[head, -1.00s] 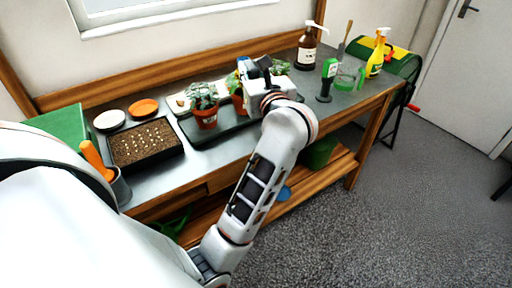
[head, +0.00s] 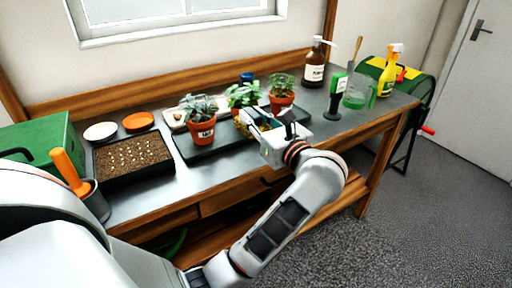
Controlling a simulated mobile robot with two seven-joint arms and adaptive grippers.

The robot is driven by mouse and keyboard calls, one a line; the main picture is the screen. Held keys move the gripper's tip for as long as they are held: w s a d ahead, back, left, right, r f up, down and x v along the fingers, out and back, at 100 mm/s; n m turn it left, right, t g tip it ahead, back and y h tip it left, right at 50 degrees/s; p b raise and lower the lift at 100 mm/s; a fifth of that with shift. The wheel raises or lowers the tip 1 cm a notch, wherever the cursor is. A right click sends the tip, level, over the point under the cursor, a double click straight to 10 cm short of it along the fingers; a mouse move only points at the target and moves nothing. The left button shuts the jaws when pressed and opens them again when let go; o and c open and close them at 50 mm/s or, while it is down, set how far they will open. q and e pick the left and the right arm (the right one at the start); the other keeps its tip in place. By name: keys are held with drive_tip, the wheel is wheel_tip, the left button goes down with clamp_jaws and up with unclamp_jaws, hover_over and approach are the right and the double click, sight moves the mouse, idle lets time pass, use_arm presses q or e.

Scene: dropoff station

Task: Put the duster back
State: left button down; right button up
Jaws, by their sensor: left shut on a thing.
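My left gripper (head: 256,122) is over the front right part of the black plant tray (head: 212,150). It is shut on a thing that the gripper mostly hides. Only a small yellowish part (head: 240,125) shows by the fingertips; I take this held thing to be the duster, but its shape cannot be made out. Potted plants stand close by: one at the left (head: 201,131), one behind the gripper (head: 240,94) and one at the right (head: 281,100). My right gripper is not in view.
A brown pump bottle (head: 314,70), a green-and-black tool (head: 336,100), a green jug (head: 357,95) with a wooden-handled tool and a yellow spray bottle (head: 388,75) stand at the right. A seed tray (head: 130,157) and two saucers are at the left. Bare bench shows at the front.

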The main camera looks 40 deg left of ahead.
sight(254, 157)
use_arm(q)
wheel_tip(254, 157, down, 3)
drive_tip(key=shift+f, duration=0.1)
wheel_tip(254, 157, down, 5)
drive_tip(key=shift+f+b, duration=0.15)
drive_tip(key=shift+b, duration=0.5)
drive_tip(key=shift+f, duration=0.25)
drive_tip(key=shift+r, duration=0.1)
drive_tip(key=shift+f, duration=0.2)
drive_tip(key=c, duration=2.2)
unclamp_jaws()
drive_tip(key=shift+f, duration=0.1)
drive_tip(key=o, duration=0.4)
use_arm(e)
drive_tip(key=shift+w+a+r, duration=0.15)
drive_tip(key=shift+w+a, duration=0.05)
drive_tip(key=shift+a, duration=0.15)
